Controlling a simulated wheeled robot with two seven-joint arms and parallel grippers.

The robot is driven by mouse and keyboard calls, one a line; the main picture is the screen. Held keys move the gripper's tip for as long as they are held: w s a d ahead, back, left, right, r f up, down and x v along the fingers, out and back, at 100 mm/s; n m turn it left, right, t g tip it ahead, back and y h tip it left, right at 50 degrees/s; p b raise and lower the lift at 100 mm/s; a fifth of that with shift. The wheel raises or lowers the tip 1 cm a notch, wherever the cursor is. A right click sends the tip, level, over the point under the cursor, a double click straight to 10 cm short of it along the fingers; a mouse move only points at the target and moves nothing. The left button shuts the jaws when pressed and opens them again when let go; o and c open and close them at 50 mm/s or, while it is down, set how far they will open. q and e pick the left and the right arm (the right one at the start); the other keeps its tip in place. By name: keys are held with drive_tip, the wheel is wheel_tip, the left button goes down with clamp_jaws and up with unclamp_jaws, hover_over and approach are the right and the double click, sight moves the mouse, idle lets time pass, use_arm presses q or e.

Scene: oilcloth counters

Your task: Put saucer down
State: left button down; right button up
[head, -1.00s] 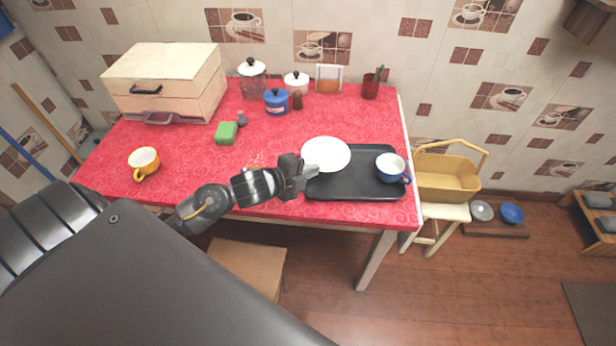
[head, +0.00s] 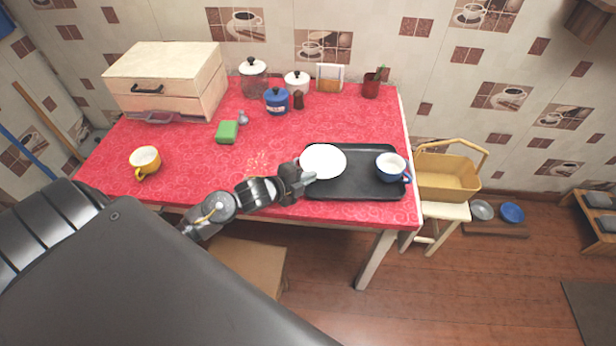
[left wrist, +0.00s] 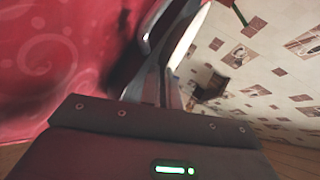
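The white saucer (head: 323,161) is over the left part of the black tray (head: 350,186) in the head view. My left gripper (head: 307,179) is at the saucer's near left edge and appears shut on its rim. In the left wrist view the gripper fingers (left wrist: 160,55) are dark and blurred, with a pale strip of the saucer (left wrist: 187,38) seen edge-on beside them. I cannot tell whether the saucer touches the tray. A blue and white cup (head: 390,167) stands on the tray's right part. My right gripper is not in view.
The red-covered table holds a yellow cup (head: 145,161), a green sponge (head: 227,132), a wooden box (head: 165,80) and several jars along the back. A yellow basket (head: 447,175) stands on a stool at the right. The tray's middle is clear.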

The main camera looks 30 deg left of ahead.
use_arm(q)
drive_tip(key=shift+f+b, duration=0.3)
drive_tip(key=shift+f, duration=0.25)
drive_tip(key=c, duration=1.9)
unclamp_jaws()
drive_tip(key=shift+s+f, duration=0.1)
drive_tip(key=shift+f, duration=0.05)
drive_tip(key=shift+d, duration=0.1)
drive_tip(key=shift+r+p, duration=0.55)
drive_tip(key=shift+r, duration=0.1)
drive_tip(key=b+v, duration=0.1)
drive_tip(key=v, duration=1.1)
